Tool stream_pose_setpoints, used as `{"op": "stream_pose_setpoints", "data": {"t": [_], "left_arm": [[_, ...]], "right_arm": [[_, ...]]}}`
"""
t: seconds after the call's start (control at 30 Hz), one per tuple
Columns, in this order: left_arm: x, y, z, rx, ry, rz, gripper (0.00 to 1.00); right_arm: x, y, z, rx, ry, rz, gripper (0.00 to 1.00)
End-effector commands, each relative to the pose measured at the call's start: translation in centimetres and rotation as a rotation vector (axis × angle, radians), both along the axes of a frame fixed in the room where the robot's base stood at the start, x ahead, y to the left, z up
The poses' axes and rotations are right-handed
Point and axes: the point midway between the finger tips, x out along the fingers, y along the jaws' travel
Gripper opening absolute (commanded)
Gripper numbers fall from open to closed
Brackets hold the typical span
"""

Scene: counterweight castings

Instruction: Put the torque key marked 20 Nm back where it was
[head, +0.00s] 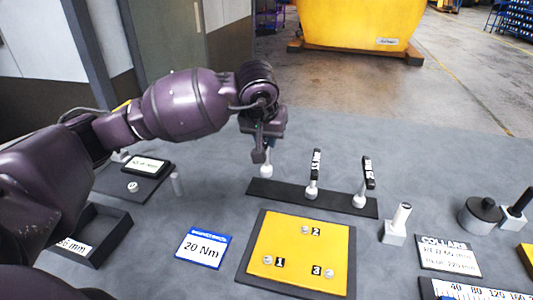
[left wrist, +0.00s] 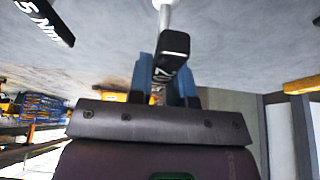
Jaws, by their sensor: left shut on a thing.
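My left gripper (head: 264,142) is shut on a torque key (head: 266,170) over the left end of the dark rack (head: 338,203). The key's white lower end points down; I cannot tell whether it is seated or just above the rack. In the left wrist view the black handle of this key (left wrist: 174,43) sits between the blue-grey fingers (left wrist: 165,82); its marking is not fully readable. Two more keys, a middle one (head: 315,170) and a right one (head: 367,175), stand upright in the rack. A card (head: 203,248) reads "20 Nm". My right gripper is out of view.
A yellow board (head: 285,245) with studs marked 1, 2 and 3 lies in front of the rack. A white block with a pin (head: 395,236) and a collars sign (head: 448,257) are to the right. A dark tray (head: 100,240) is at left, partly behind my arm.

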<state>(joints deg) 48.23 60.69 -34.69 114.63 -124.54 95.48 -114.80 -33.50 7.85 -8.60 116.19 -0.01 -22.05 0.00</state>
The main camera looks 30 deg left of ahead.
Motion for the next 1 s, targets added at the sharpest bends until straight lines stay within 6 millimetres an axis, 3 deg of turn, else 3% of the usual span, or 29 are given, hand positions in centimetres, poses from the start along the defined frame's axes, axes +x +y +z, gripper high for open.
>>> {"op": "stream_pose_setpoints", "data": {"t": [0.17,0.47,0.9,0.93,1.0], "left_arm": [[0.0,0.0,-0.7,0.0,-0.002,0.0,0.0],[0.0,0.0,-4.4,0.0,0.0,0.001,0.0],[0.0,0.0,-5.0,0.002,-0.001,-0.001,0.0],[0.0,0.0,-5.0,0.001,0.0,-0.001,0.23],[0.0,0.0,-4.9,0.001,0.0,-0.001,0.34]], "right_arm": [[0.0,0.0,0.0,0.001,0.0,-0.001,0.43],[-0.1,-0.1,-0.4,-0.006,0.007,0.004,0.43],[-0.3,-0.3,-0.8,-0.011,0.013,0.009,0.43],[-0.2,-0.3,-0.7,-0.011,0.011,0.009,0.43],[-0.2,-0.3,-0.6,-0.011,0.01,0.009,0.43]]}}
